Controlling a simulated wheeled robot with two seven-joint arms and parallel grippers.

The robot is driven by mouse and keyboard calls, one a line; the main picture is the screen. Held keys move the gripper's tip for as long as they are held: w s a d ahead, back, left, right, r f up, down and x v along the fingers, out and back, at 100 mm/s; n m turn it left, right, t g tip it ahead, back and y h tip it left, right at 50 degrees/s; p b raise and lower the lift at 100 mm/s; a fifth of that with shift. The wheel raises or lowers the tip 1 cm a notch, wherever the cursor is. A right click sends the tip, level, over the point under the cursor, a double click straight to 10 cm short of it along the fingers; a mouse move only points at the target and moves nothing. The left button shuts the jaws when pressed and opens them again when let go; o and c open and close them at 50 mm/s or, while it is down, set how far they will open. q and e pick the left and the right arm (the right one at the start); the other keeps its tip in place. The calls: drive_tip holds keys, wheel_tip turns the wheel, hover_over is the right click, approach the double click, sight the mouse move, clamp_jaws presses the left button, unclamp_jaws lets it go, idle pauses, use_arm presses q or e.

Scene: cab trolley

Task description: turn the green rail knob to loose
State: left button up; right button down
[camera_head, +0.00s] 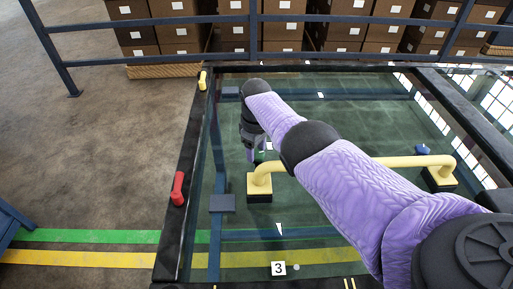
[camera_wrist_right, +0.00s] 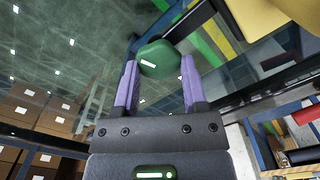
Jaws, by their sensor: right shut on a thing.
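The green rail knob (camera_wrist_right: 160,58) shows in the right wrist view as a rounded green block with a short white mark on its face. My right gripper (camera_wrist_right: 159,72) has its two purple fingers on either side of the knob and is shut on it. In the head view the right gripper (camera_head: 254,154) points down just left of the yellow handle's near end. There my arm and gripper hide most of the knob, so its turned position cannot be told. My left gripper is in neither view.
A yellow handle bar (camera_head: 400,161) runs right under my right arm. A red handle (camera_head: 178,188) and a small yellow one (camera_head: 202,80) sit on the dark left rail. A blue knob (camera_head: 422,149) is at the right. Boxes (camera_head: 180,32) stand behind a blue railing (camera_head: 150,22).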

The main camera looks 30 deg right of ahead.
sight(256, 153)
drive_tip(key=n, duration=0.4)
drive_tip(key=shift+a+n, duration=0.1)
drive_tip(key=shift+n, duration=0.2)
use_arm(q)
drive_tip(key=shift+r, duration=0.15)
use_arm(e)
drive_tip(key=shift+s+n, duration=0.1)
drive_tip(key=shift+n, duration=1.8)
drive_tip(key=shift+c, duration=0.7)
unclamp_jaws()
wheel_tip(256, 153, up, 7)
drive_tip(key=p, duration=0.4)
drive_tip(key=shift+p, duration=0.4)
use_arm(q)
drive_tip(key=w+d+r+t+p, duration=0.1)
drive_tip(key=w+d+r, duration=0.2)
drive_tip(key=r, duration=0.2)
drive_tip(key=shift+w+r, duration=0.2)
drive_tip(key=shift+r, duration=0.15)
use_arm(e)
wheel_tip(256, 153, up, 3)
drive_tip(key=shift+f, duration=0.1)
